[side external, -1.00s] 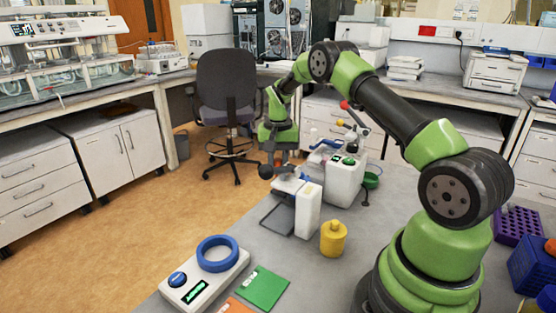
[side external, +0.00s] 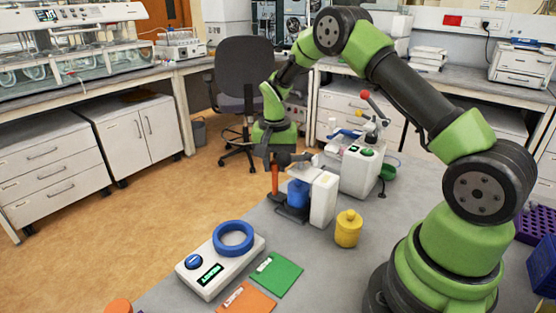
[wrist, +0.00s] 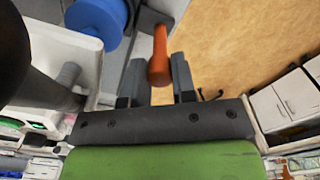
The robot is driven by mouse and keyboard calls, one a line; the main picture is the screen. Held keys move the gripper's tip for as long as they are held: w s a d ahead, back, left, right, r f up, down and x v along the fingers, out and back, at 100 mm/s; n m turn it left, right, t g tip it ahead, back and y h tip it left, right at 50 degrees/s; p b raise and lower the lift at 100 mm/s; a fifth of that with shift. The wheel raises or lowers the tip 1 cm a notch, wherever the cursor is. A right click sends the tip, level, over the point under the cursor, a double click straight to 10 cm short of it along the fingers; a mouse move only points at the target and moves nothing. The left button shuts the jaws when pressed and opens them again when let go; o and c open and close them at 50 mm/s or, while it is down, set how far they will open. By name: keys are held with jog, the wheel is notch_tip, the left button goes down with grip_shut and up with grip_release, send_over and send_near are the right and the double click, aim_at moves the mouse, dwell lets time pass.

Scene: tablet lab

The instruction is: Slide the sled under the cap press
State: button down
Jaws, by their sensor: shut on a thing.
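My gripper (wrist: 158,80) is shut on the upright orange handle (wrist: 160,55), which shows between its fingers in the wrist view. In the side view the orange handle (side external: 275,178) hangs below my gripper at the left end of the dark sled (side external: 288,213). A blue jar (side external: 298,193) stands on the sled, and its blue round top (wrist: 95,14) shows in the wrist view. The white cap press (side external: 323,199) stands close at the right of the jar, with its upper arm level with or above the jar. The exact gap between them cannot be told.
A yellow bottle (side external: 348,228) stands right of the press. A white device (side external: 358,168) with a red-knobbed lever stands behind. A scale with a blue ring (side external: 233,238), a green card (side external: 276,275) and an orange card (side external: 246,302) lie in front. Bare grey table lies between.

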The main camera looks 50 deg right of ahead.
jog(key=c, duration=0.9)
grip_release()
jog(key=shift+a, duration=0.2)
notch_tip(320, 180, up, 10)
jog(key=shift+r, duration=0.1)
jog(key=s+a+r+n+t, duration=0.2)
jog(key=s+a+r, duration=0.25)
jog(key=r, duration=0.35)
jog(key=s+a+r+n+t, duration=0.1)
jog(key=s+a, duration=0.2)
jog(key=s, duration=0.3)
jog(key=s+a+r+n+t+y, duration=0.1)
jog(key=s+a+r+n+t, duration=0.1)
jog(key=s, duration=0.4)
jog(key=s+a+r+n+t+y, duration=0.1)
jog(key=s+a+n+t, duration=0.1)
jog(key=s, duration=0.4)
jog(key=shift+s+a+r, duration=0.1)
jog(key=shift+a, duration=0.35)
jog(key=shift+s+a+r, duration=0.1)
jog(key=shift+a, duration=0.3)
